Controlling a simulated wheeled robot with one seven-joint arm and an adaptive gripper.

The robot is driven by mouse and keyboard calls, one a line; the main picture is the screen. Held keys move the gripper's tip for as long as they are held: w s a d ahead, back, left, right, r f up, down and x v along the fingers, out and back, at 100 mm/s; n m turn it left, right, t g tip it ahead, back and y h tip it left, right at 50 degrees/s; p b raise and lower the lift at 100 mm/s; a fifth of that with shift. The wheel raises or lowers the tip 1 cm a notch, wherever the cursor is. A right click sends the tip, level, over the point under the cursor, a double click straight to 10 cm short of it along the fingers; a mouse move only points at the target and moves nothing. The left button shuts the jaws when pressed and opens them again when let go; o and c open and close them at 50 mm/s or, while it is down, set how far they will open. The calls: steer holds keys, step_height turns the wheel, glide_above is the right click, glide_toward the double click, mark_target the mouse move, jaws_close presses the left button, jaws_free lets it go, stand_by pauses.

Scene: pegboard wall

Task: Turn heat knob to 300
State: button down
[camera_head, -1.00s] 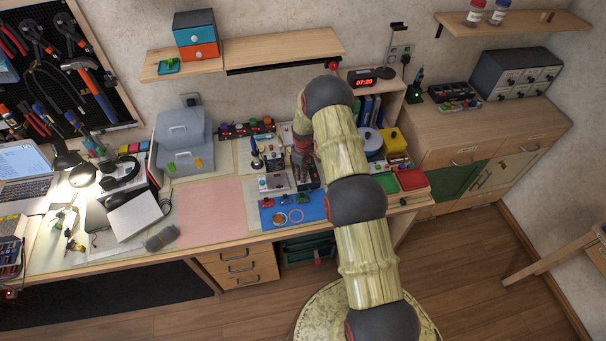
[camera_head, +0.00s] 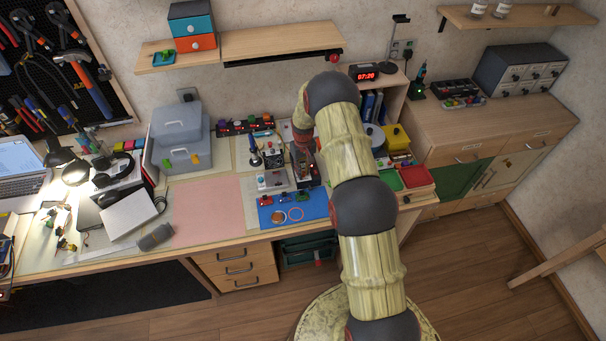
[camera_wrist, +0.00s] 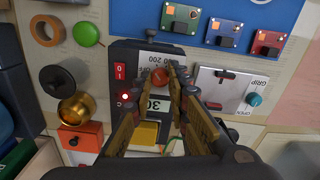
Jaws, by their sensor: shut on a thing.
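The heat knob (camera_wrist: 160,78) is a small red knob on a dark control box (camera_wrist: 124,54) in the wrist view. My gripper (camera_wrist: 161,68) reaches down over the box with its two fingers on either side of the knob, closed on it. White labels read 100 and 200 beyond the knob, and one reading about 30 shows on the near side, partly hidden by a finger. The knob's pointer is hidden, so I cannot tell its exact setting. In the head view, my arm hides most of the knob area.
A red lamp (camera_wrist: 125,97) glows on the box beside a red switch (camera_wrist: 120,71). A grip panel (camera_wrist: 226,90) with a teal knob stands to the right. Small coloured boards lie on a blue mat (camera_head: 312,210). A pink mat (camera_head: 206,212) lies clear to the left.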

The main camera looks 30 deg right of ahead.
steer(key=m+b, duration=0.3)
steer(key=m, duration=0.3)
steer(key=m+b, duration=0.1)
steer(key=m, duration=0.5)
steer(key=shift+w+m+b, duration=0.1)
steer(key=shift+m+b, duration=0.2)
steer(key=shift+b, duration=0.1)
steer(key=shift+r, duration=0.1)
steer(key=c, duration=1.7)
jaws_free()
step_height(320, 180, up, 12)
steer(key=shift+f, duration=0.1)
